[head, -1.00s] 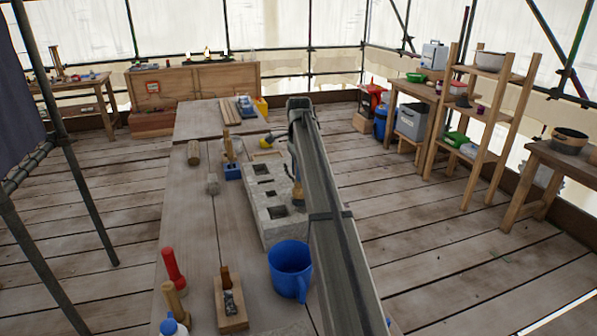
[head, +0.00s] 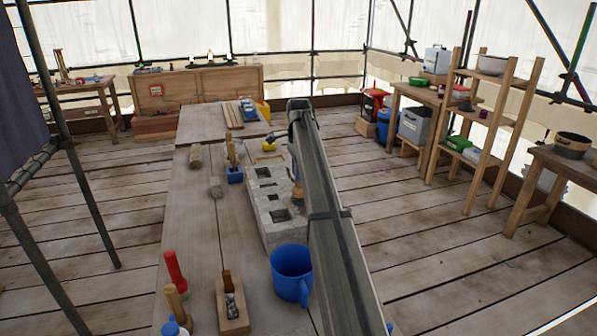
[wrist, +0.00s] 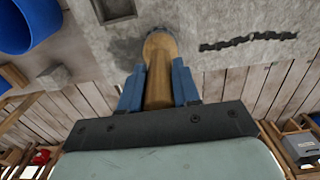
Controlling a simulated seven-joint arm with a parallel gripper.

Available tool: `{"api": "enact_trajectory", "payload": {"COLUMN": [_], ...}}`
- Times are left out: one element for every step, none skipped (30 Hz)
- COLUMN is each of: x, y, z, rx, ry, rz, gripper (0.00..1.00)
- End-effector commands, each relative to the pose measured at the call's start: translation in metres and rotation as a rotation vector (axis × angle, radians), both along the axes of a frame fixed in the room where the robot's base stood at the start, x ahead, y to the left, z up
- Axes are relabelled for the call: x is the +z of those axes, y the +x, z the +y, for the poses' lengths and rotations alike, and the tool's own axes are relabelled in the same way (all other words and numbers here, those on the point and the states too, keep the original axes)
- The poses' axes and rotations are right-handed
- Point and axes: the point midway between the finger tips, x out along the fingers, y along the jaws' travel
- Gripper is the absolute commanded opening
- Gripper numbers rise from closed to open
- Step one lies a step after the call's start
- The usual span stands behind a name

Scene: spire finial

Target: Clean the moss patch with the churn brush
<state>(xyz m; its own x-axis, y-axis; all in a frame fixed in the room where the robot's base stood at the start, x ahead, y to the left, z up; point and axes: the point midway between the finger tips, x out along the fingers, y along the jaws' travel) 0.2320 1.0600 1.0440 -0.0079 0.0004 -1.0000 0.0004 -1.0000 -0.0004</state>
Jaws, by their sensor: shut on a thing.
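My gripper (wrist: 158,88) has blue fingers shut on the wooden handle of the churn brush (wrist: 160,65). The brush's far end meets or hovers just over the pale stone block (wrist: 215,30); contact cannot be told, and its bristles are hidden. A dark, damp-looking patch (wrist: 125,47) lies on the stone just left of the brush; I cannot tell whether it is the moss patch.
A blue mug (head: 290,272) stands by the block's near end. A dark jagged crack (wrist: 247,40) runs across the stone. The block has several square sockets.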

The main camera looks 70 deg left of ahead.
Motion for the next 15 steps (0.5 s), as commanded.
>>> {"api": "enact_trajectory", "payload": {"x": [-0.001,-0.001,-0.001,-0.001,0.0,0.001,0.003,0.005,0.007,0.01,0.012,0.015,0.018,0.02,0.024], "y": [0.0,0.0,0.0,0.0,0.0,0.0,0.0,0.0,0.0,0.0,0.0,0.0,0.0,0.0,0.0], "z": [0.001,0.001,0.001,0.001,0.001,0.001,0.001,0.001,0.001,0.001,0.001,0.001,0.001,0.001,0.001], "rx": [0.0,0.0,0.0,0.0,0.0,0.0,0.0,0.0,0.0,0.0,0.0,0.0,0.0,0.0,0.0], "ry": [0.001,0.001,0.001,0.001,0.001,0.001,0.001,0.001,0.001,0.001,0.001,0.002,0.002,0.002,0.002], "rz": [0.0,0.0,0.0,0.0,0.0,0.0,0.0,0.0,0.0,0.0,0.0,0.0,0.0,0.0,0.0], "gripper": [0.0,0.0,0.0,0.0,0.0,0.0,0.0,0.0,0.0,0.0,0.0,0.0,0.0,0.0,0.0]}}
